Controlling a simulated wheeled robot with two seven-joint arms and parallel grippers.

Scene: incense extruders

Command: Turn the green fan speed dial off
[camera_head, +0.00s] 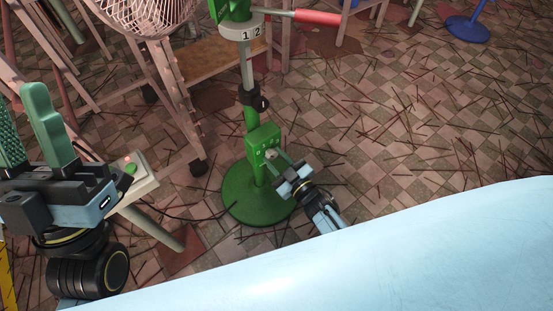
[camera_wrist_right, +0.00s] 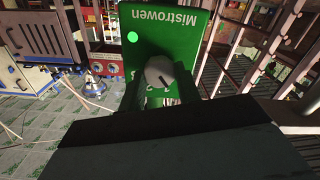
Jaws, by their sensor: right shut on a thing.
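The green fan stand has a round base (camera_head: 240,205) on the floor and a green control box (camera_head: 263,138) on its post. The box, marked "Mistrowen", fills the middle of the right wrist view (camera_wrist_right: 190,25). Its grey dial (camera_wrist_right: 160,72) has a dark pointer line slanting to the lower right. Digits below the dial are partly hidden, and a green light (camera_wrist_right: 132,37) glows on the box. My right gripper (camera_head: 275,157) is shut on the dial, a finger on either side. My left gripper (camera_head: 30,125) is open and empty, at the left away from the stand.
A pale box with a green button (camera_head: 130,168) stands beside my left gripper. Another fan with a pink cage (camera_head: 145,12) and wooden frames stand behind. A light blue surface (camera_head: 400,255) spans the front. Thin sticks litter the tiled floor at the right.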

